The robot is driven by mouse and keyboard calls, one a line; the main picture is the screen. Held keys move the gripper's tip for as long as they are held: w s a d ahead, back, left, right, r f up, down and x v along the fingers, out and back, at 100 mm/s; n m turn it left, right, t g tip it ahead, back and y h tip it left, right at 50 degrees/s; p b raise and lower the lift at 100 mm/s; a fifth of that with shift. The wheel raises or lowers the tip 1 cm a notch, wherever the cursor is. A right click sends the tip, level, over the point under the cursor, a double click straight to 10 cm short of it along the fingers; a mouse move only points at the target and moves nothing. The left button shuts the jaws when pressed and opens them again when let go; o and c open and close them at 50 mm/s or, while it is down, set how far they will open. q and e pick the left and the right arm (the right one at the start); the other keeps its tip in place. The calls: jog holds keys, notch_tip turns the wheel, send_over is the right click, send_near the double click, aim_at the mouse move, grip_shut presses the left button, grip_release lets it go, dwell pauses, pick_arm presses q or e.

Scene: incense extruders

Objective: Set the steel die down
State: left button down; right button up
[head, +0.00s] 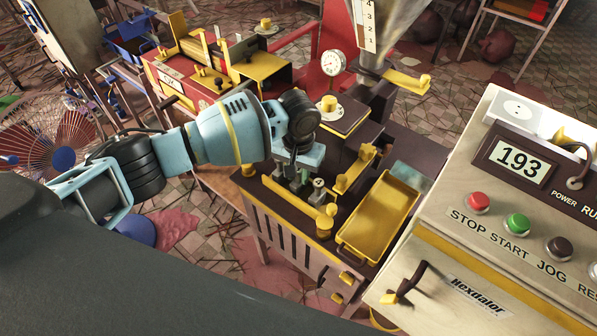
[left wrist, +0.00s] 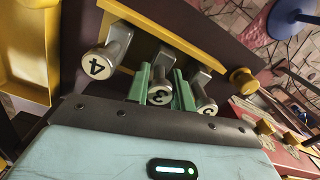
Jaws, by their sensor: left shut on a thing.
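My left gripper (head: 298,180) reaches down over the die rack on the dark machine bench. In the left wrist view its green fingers (left wrist: 161,88) are shut on a steel die (left wrist: 160,94) whose round end face seems to read 3. The die sits between two other steel dies at the yellow-edged rack (left wrist: 180,35): one marked 4 (left wrist: 97,64) on the left, and one with an unclear mark (left wrist: 207,107) on the right. Whether the held die touches the rack floor is hidden. My right gripper is not in view.
A yellow tray (head: 349,246) lies right of the rack. The control cabinet (head: 455,245) reading 193 stands at the right. A dial gauge (head: 334,62) and a yellow lever (head: 405,80) rise behind. A red and yellow machine (head: 190,80) stands back left.

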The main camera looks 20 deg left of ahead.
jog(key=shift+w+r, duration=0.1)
pick_arm(q)
jog(key=c, duration=1.2)
grip_release()
jog(key=shift+f, duration=0.1)
notch_tip(320, 180, up, 11)
jog(key=shift+r+p, duration=0.15)
jog(key=shift+p, duration=0.6)
jog(key=shift+r, duration=0.5)
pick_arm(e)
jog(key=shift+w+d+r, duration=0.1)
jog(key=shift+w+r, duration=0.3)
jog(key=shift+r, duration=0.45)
